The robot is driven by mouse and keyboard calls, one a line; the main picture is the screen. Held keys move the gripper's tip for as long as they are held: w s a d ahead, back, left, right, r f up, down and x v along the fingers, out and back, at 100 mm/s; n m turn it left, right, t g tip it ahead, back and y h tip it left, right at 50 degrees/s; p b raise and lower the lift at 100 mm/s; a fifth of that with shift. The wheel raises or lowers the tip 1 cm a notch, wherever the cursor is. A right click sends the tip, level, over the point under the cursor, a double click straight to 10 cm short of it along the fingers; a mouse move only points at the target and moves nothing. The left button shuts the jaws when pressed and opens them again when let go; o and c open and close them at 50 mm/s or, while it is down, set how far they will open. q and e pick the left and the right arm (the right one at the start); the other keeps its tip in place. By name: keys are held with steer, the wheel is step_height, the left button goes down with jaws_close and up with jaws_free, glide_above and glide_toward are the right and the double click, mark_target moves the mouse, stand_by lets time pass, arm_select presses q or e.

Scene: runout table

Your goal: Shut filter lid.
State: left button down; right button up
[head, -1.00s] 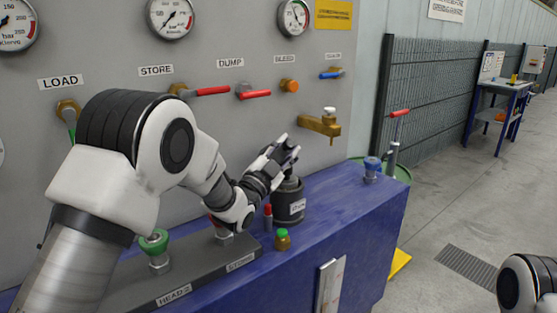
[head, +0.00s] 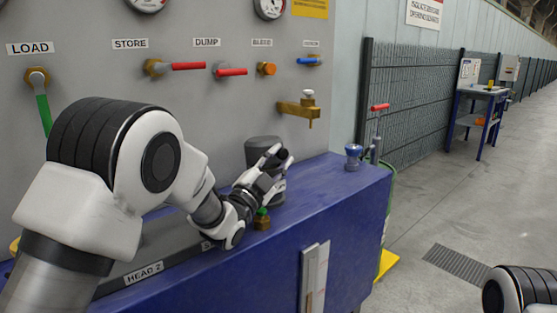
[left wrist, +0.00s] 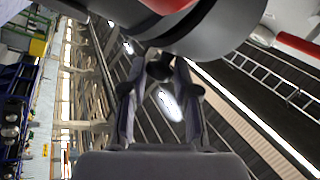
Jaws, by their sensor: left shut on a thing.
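The filter is a dark grey canister on the blue bench; its body (head: 279,188) shows partly behind my gripper. A dark round top, which looks like its lid (head: 262,146), shows above and behind the gripper. I cannot tell whether the lid is seated. My left gripper (head: 276,157) is in front of it, with its fingers pointing up and right. In the left wrist view its fingers are shut on a small dark knob (left wrist: 159,68) below a large dark grey round part (left wrist: 200,35). My right gripper is out of view.
A brass valve with a green cap (head: 263,221) stands just below my gripper. A brass tap (head: 300,109) projects from the panel above right. A blue fitting (head: 353,155) stands at the bench's right end. The bench top between is clear.

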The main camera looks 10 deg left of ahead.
arm_select(q)
steer(key=shift+f, duration=0.2)
steer(key=c, duration=1.2)
jaws_free()
steer(key=shift+o, duration=0.2)
step_height(320, 180, up, 10)
steer(key=shift+d, duration=0.1)
